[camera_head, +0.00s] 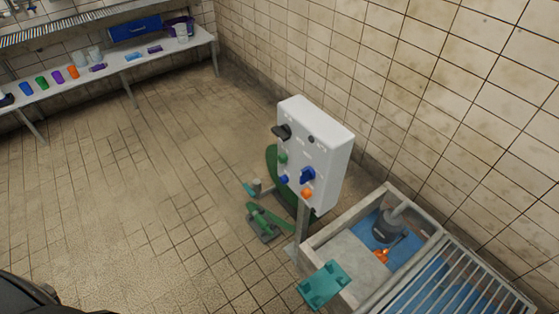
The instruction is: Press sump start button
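A light grey control box (325,150) stands on a post near the right wall, its front facing left. On that front are a black rotary switch (281,131), a small black knob (311,139), a green button (283,158), a small blue button (284,179), a blue rotary switch (307,174) and an orange button (306,194). The labels are too small to read, so I cannot tell which one is the sump start. Neither of my grippers is in view.
A sump pit (318,240) with blue water, a dark pump (388,226) and a metal grating (450,285) lies right of the box. A teal object (325,285) sits at its edge. Green pump-like equipment (264,224) stands below the box. Tiled floor (130,200) is clear leftward.

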